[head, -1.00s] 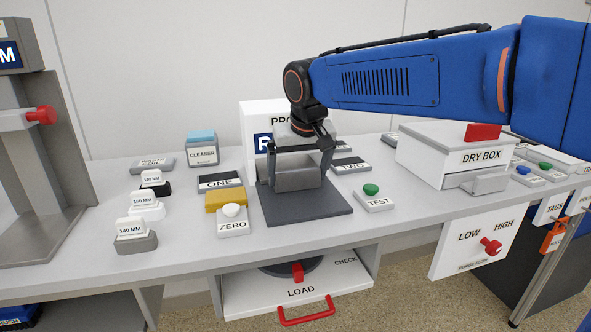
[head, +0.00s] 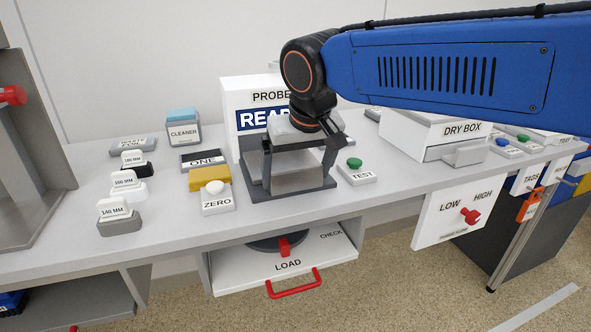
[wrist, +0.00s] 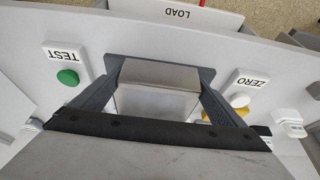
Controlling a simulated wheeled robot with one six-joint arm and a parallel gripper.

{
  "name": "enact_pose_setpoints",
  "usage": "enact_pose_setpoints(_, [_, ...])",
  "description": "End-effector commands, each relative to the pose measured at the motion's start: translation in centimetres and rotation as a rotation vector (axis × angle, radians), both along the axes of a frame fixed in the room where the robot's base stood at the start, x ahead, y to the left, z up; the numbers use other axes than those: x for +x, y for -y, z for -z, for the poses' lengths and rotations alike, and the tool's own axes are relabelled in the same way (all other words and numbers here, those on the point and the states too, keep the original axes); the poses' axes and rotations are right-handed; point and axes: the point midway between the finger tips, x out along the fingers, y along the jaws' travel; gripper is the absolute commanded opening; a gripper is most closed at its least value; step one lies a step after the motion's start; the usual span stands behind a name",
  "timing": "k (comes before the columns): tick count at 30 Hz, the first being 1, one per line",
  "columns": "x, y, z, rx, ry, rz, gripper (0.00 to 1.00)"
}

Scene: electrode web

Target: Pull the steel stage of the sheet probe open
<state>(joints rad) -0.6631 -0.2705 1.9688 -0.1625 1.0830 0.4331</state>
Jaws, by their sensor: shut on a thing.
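The sheet probe (head: 246,92) is a white upright housing at the back, with a blue display partly hidden by my arm. Its steel stage (head: 298,180), a grey metal block, stands near the front edge of the dark base plate (head: 257,192). My gripper (head: 298,172) is shut on the stage, one finger on each side. In the wrist view the stage (wrist: 155,98) shows between the fingers of my gripper (wrist: 157,92). A grey surface lies behind the stage, under my wrist; its link to the stage is hidden.
The ZERO button (head: 216,188) and a yellow block (head: 209,178) stand close left of the plate. The TEST button (head: 355,164) is close right. Below the counter hangs the LOAD drawer with a red handle (head: 294,284). The dry box (head: 425,135) stands further right.

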Motion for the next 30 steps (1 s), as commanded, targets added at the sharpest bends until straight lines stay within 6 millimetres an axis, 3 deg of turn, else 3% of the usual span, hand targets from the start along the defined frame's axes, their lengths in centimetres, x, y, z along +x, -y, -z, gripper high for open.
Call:
enact_pose_setpoints(1, [0.1, 0.0, -0.2, 0.002, 0.004, -0.001, 0.54])
enact_pose_setpoints(2, [0.1, 0.0, -0.2, 0.002, 0.004, -0.001, 0.98])
enact_pose_setpoints(14, [-0.2, 0.0, -1.0, 0.003, 0.003, -0.001, 1.00])
enact_pose_setpoints(30, [-4.0, 1.1, -10.4, 0.003, 0.004, -0.001, 1.00])
